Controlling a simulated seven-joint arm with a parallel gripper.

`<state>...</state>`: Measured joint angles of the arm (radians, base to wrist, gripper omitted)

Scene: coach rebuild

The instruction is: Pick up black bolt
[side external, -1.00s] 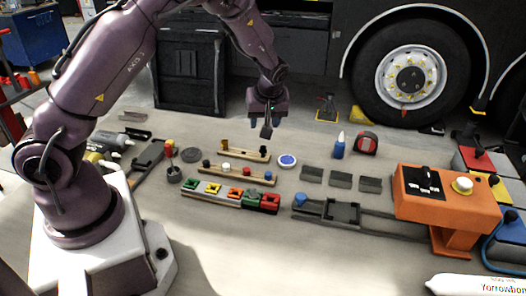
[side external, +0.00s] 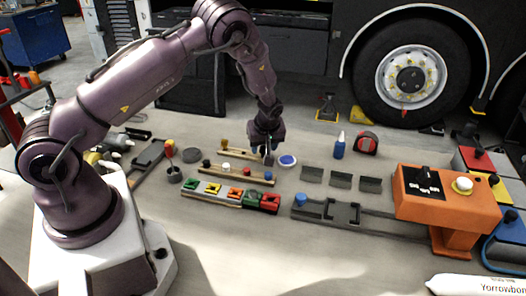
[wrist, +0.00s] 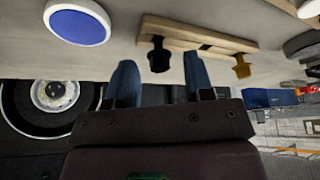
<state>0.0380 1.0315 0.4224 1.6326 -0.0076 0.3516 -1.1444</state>
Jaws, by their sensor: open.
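The black bolt (wrist: 158,58) sits at one end of a wooden rack (wrist: 205,36), which also shows in the side view (side external: 240,151). A yellow bolt (wrist: 242,68) is at the rack's other end. My gripper (wrist: 160,80) is open, with its two blue fingertips on either side of the black bolt in the wrist view. I cannot tell if the fingers touch it. In the side view my gripper (side external: 264,156) is low at the rack's right end and hides the black bolt.
A white disc with a blue centre (side external: 287,160) lies close to the gripper's right. A second wooden rack (side external: 232,175) and a strip of coloured blocks (side external: 230,195) lie in front. Grey brackets (side external: 341,180) stand to the right, before the orange stand (side external: 440,205).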

